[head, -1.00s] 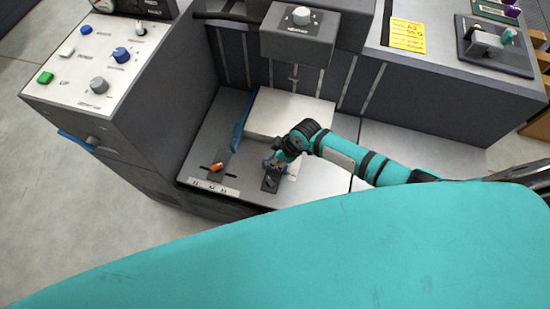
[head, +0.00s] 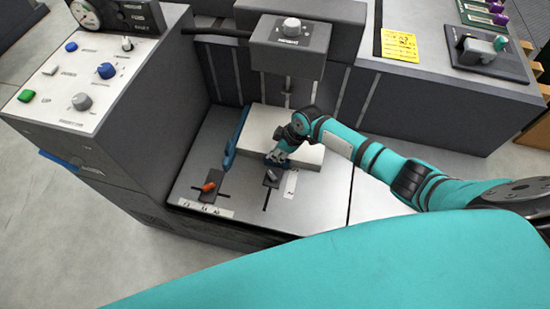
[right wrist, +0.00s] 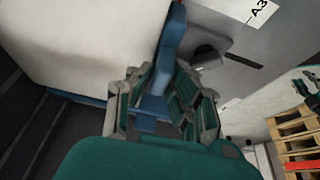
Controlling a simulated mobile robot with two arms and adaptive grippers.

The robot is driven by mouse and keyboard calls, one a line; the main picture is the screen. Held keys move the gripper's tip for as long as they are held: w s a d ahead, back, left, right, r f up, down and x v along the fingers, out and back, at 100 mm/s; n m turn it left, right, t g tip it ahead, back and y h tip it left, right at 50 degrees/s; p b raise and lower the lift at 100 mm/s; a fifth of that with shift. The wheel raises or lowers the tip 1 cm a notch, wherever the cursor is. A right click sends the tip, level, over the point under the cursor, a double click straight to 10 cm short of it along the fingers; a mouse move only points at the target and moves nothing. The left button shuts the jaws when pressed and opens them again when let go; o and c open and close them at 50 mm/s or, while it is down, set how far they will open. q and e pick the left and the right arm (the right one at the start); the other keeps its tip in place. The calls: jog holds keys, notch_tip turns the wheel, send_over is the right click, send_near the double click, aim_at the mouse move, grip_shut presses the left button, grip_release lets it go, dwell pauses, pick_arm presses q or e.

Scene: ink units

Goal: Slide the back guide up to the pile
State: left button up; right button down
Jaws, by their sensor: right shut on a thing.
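The pile (head: 265,122) is a thick white paper block on the grey tray. The back guide is a blue upright on a dark base with a grey lever (head: 271,176), at the pile's near side. My right gripper (head: 277,159) is low in front of the pile, shut on the guide's blue upright. In the right wrist view its fingers (right wrist: 158,98) lie on both sides of the blue upright (right wrist: 172,42). The upright appears very close to the pile's face (right wrist: 85,40); I cannot tell whether they touch. My left gripper is out of view.
A blue side guide (head: 236,140) stands along the pile's left, with an orange lever (head: 208,187) in front. A control panel (head: 75,75) rises at left. A grey head unit (head: 290,42) overhangs the pile. The tray's right part (head: 335,195) is clear.

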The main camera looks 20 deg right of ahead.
jog(key=c, duration=1.3)
grip_release()
jog(key=v, duration=1.2)
jog(key=shift+d, duration=0.1)
jog(key=shift+s+f, duration=0.15)
